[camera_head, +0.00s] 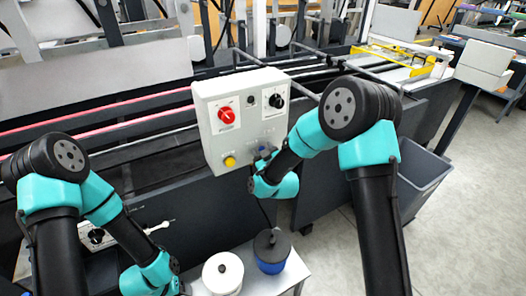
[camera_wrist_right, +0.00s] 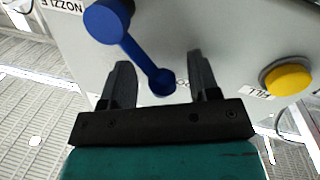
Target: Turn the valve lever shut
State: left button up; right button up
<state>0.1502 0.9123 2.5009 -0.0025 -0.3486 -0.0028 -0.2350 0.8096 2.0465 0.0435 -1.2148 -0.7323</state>
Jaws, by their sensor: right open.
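The valve lever (camera_wrist_right: 140,52) is blue, with a round hub and a thin arm ending in a small rounded tip. It is mounted on the white control box (camera_head: 212,92). In the head view, a little of the blue lever (camera_head: 264,150) shows at the box's lower right, partly hidden by my right wrist. My right gripper (camera_wrist_right: 162,84) is open, its two dark fingers on either side of the lever's tip, with gaps visible on both sides. I cannot tell how deep the tip sits between them. My left arm is at the lower left; its fingers do not show.
The box also bears a red knob (camera_head: 226,115), a black knob (camera_head: 276,101) and a yellow button (camera_head: 230,161), which shows right of my fingers in the wrist view (camera_wrist_right: 287,79). A white pot (camera_head: 223,274) and a blue pot (camera_head: 271,252) stand below.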

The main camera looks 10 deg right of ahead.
jog(key=shift+c, duration=0.5)
grip_shut()
